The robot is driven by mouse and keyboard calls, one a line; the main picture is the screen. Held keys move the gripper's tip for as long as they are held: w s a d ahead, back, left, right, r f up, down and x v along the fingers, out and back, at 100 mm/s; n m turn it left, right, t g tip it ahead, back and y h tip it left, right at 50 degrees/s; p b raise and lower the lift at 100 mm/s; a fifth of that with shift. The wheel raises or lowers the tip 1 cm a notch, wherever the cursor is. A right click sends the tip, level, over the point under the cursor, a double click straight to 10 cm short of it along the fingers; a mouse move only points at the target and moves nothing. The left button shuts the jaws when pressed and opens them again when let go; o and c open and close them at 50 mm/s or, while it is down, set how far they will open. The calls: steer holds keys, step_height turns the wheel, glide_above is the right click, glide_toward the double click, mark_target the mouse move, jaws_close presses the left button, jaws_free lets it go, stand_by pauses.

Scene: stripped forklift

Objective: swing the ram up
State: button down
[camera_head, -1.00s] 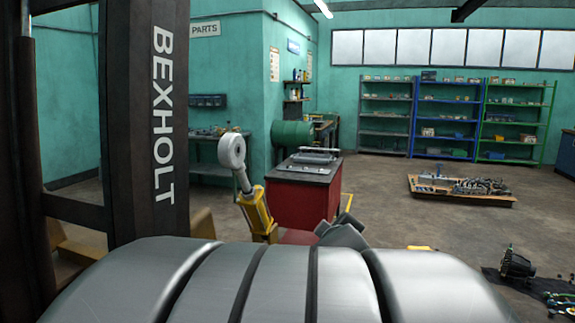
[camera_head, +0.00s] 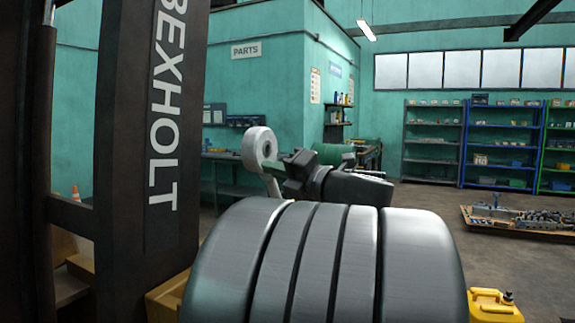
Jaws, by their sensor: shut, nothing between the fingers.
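The ram shows its round grey eye (camera_head: 259,146) and a short piece of pale rod (camera_head: 272,186) below it, leaning slightly. Its yellow body is hidden behind my large grey arm link. My dark gripper (camera_head: 285,174) is shut and empty, just right of the rod and a little below the eye. It looks very close to the rod, but I cannot tell whether it touches. The forklift's dark mast (camera_head: 150,215), lettered BEXHOLT, stands to the left.
My arm link fills the lower middle of the view. A yellow can (camera_head: 492,306) is at the lower right. A pallet of parts (camera_head: 515,226) lies on the floor at right. Shelves (camera_head: 432,142) line the back wall. The floor at right between them is mostly clear.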

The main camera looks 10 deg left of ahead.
mark_target(252, 149)
steer(key=w+a+r, duration=0.1)
steer(key=w+a, duration=0.1)
steer(key=w+a+r+p, duration=0.1)
steer(key=w+a, duration=0.1)
steer(key=w, duration=0.1)
steer(key=w+a, duration=0.2)
steer(key=shift+w+a+r+p, duration=0.2)
steer(key=shift+a+r+p, duration=0.05)
steer(key=shift+r+p, duration=0.15)
steer(key=shift+w+r, duration=0.15)
steer(key=shift+w, duration=0.2)
